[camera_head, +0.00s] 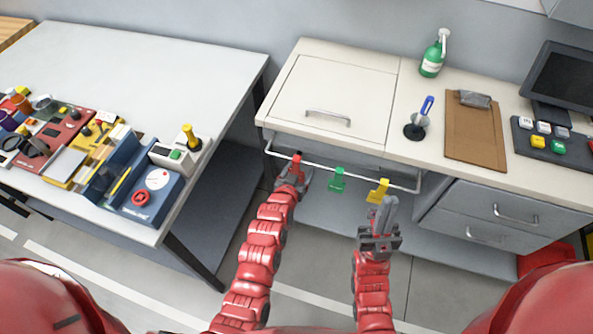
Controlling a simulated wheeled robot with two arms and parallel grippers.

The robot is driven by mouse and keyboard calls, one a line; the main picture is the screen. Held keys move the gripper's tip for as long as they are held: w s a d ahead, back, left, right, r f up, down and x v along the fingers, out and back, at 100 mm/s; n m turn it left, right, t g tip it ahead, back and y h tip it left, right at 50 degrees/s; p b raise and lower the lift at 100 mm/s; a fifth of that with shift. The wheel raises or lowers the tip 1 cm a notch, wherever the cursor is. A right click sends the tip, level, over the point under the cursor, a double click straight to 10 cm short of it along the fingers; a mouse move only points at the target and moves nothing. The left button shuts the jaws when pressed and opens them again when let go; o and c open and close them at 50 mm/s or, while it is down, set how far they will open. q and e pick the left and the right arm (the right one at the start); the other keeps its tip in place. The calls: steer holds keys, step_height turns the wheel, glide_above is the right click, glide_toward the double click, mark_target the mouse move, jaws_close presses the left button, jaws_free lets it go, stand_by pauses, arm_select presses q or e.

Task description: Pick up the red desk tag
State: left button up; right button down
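The red desk tag (297,158) hangs on the white rail below the cabinet top, at the rail's left part. Its upper end shows; its lower part is hidden by my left gripper (291,176). The grey fingers of my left gripper are at the tag, and I cannot tell whether they are closed on it. My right gripper (382,211) is just below the yellow tag (378,190), near the rail's right end. Its finger gap is not clear.
A green tag (337,180) hangs on the rail (350,174) between the red and yellow ones. The cabinet top (300,62) holds a green bottle (432,58), a clipboard (474,132) and a pen stand (415,130). A cluttered table (150,60) stands at left.

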arm_select(q)
steer(key=c, duration=0.9)
steer(key=shift+c, duration=0.2)
